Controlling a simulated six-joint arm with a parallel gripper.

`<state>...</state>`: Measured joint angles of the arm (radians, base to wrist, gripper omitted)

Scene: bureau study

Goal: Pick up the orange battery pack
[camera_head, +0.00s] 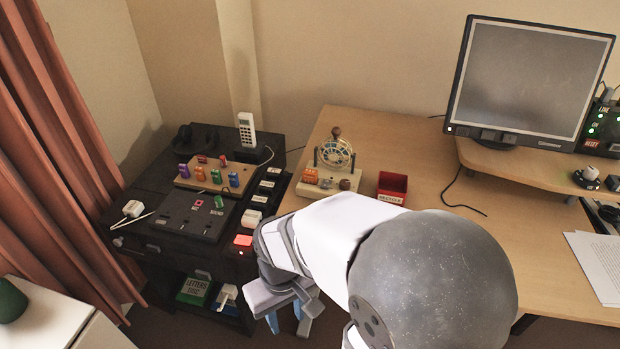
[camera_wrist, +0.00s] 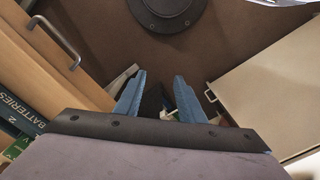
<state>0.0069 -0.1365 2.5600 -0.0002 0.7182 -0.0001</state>
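I cannot tell for certain which orange thing is the battery pack. A small orange block (camera_head: 200,173) stands in a row of coloured blocks on a wooden board at the left. Another orange piece (camera_head: 310,175) sits on the beige wheel device. My gripper (camera_head: 288,324) is low in front of the desk, well below and to the right of the board. Its two blue fingers are apart, also in the wrist view (camera_wrist: 160,92), with no orange thing between them.
The wooden board (camera_head: 243,168) rests on a dark cabinet beside a black panel (camera_head: 190,214). A glowing red-orange square (camera_head: 243,241) is at the cabinet's front edge. A red tray (camera_head: 392,186) and a monitor (camera_head: 530,85) stand on the desk. A "BATTERIES" box (camera_wrist: 20,112) shows at left.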

